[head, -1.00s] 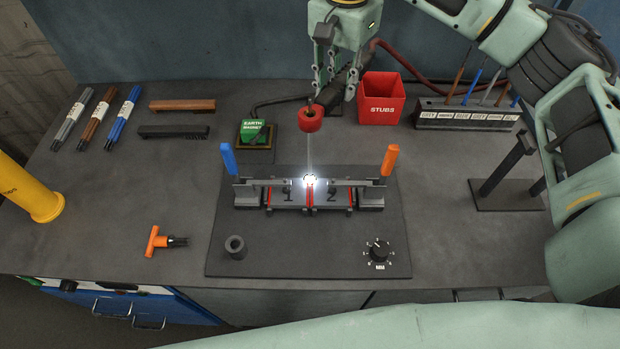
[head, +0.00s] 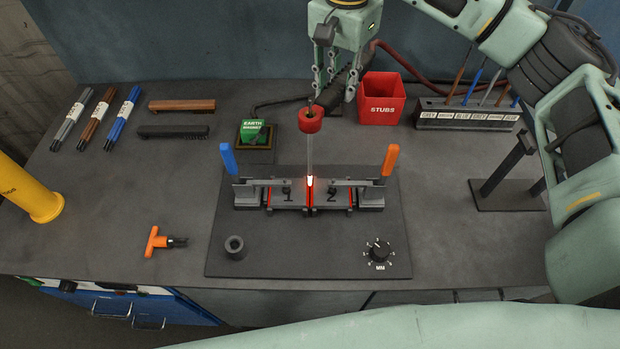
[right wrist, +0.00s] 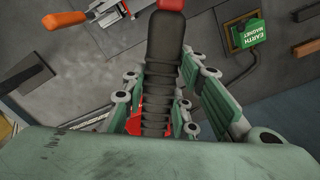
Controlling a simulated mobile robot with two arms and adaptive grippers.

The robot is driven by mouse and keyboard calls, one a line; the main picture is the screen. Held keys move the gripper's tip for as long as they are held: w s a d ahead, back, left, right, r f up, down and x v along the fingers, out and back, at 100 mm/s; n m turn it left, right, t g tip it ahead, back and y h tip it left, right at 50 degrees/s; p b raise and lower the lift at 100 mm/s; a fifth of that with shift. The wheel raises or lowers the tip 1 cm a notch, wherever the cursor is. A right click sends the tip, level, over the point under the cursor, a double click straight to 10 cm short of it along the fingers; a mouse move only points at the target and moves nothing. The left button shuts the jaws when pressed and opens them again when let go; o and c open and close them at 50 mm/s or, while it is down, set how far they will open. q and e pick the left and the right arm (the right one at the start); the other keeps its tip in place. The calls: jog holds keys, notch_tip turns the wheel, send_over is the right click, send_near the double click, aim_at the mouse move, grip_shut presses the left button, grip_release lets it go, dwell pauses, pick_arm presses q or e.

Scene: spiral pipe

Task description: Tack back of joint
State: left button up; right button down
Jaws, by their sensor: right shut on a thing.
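My right gripper (head: 333,88) is shut on the black ribbed handle of an electrode holder (right wrist: 162,70) with a red head (head: 311,119). A thin grey electrode (head: 310,153) hangs down from the head, its tip glowing orange-white at the joint (head: 310,183) between plates 1 (head: 288,195) and 2 (head: 331,195). I cannot tell whether the tip touches. The plates lie in a clamp fixture with a blue lever (head: 228,159) and an orange lever (head: 390,160), both standing up. Red strips show beside the plates. My left gripper is not in view.
A red stubs bin (head: 381,98), rod rack (head: 466,115) and green earth magnet (head: 255,132) stand behind the fixture. A dial (head: 378,252), grey cup (head: 235,247) and orange-handled tool (head: 163,241) are in front. Marker-like packs (head: 95,120) and brushes (head: 180,106) lie left.

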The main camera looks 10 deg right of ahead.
jog(key=shift+r, duration=0.2)
jog(key=shift+r+p, duration=1.85)
jog(key=shift+r, duration=1.05)
jog(key=shift+r, duration=0.1)
jog(key=shift+r+p, duration=1)
jog(key=shift+r, duration=0.45)
jog(key=shift+f, duration=0.15)
